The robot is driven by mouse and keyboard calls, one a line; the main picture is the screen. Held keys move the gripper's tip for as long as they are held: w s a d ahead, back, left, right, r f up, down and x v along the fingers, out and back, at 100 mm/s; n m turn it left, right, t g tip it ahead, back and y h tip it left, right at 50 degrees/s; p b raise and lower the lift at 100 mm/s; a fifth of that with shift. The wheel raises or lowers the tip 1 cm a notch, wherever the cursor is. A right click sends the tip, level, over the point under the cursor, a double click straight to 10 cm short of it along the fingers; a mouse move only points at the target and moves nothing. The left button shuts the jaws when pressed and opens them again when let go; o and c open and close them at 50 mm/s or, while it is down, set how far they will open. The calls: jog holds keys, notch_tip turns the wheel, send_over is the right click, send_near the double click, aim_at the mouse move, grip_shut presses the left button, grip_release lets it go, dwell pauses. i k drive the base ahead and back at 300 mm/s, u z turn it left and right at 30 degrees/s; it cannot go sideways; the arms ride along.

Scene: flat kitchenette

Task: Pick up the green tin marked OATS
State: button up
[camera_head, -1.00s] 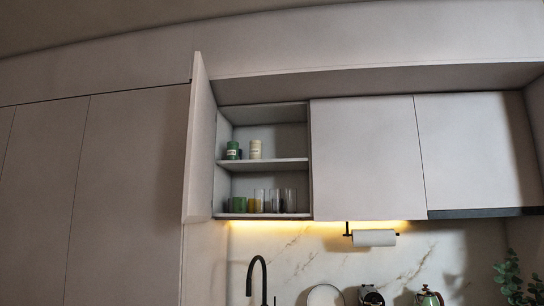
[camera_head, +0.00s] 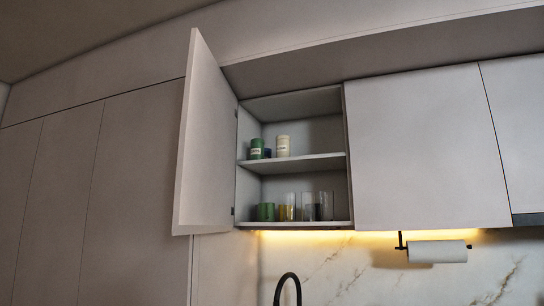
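A green tin (camera_head: 257,148) with a pale label stands upright on the upper shelf of the open wall cabinet, near its left side. The label is too small to read. A cream tin (camera_head: 283,146) with a label stands to its right. A small dark blue thing (camera_head: 267,153) shows between them, partly hidden. My gripper is not in view.
The cabinet door (camera_head: 207,140) stands open on the left. The lower shelf (camera_head: 295,224) holds a green mug (camera_head: 266,212) and several glasses (camera_head: 307,206). A closed cabinet (camera_head: 425,150), a paper towel roll (camera_head: 437,251) and a black faucet (camera_head: 288,286) are nearby.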

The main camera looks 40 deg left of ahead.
aim_at(257, 145)
jog(key=u, duration=0.45)
jog(key=i, duration=0.75)
jog(key=u, duration=0.75)
